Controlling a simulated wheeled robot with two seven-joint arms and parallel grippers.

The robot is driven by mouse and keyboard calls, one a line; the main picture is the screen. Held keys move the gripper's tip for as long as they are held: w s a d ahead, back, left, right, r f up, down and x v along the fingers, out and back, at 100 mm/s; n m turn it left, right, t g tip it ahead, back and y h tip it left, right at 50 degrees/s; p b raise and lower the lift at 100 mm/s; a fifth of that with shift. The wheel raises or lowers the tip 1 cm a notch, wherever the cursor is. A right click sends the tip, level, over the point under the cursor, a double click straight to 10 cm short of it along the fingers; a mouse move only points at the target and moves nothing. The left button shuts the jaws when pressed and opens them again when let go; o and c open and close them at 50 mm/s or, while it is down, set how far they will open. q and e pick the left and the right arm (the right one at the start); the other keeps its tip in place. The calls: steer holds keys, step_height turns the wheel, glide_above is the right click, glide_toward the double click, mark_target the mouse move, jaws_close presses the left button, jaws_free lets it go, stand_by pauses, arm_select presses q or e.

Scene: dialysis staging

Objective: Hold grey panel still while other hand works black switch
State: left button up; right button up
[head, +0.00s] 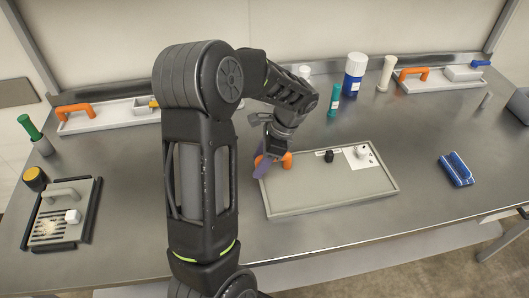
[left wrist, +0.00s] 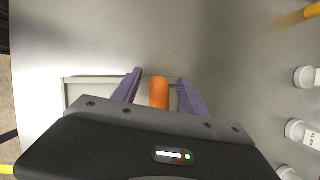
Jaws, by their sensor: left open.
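The grey panel (head: 330,188) lies flat on the steel table in the head view. An orange handle (head: 287,160) stands at its left end, and the black switch (head: 329,156) is near its back edge. My left gripper (head: 270,163) is at the handle, pointing down. In the left wrist view, its open purple fingers (left wrist: 160,80) are on either side of the orange handle (left wrist: 159,93), with gaps visible. Part of the panel (left wrist: 85,82) shows there; my gripper body hides most of it. My right gripper is not in view.
A white card with a small metal fitting (head: 362,151) is on the panel's back right. A blue holder (head: 456,169) lies to the right. The table in front of the panel is clear.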

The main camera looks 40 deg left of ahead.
arm_select(q)
steer(key=shift+f, duration=0.25)
jaws_close()
stand_by(0.4)
stand_by(0.4)
steer(key=shift+s+n+g+h+p, duration=0.25)
steer(key=shift+n+g+h+p, duration=0.05)
steer(key=shift+n, duration=0.7)
stand_by(2.0)
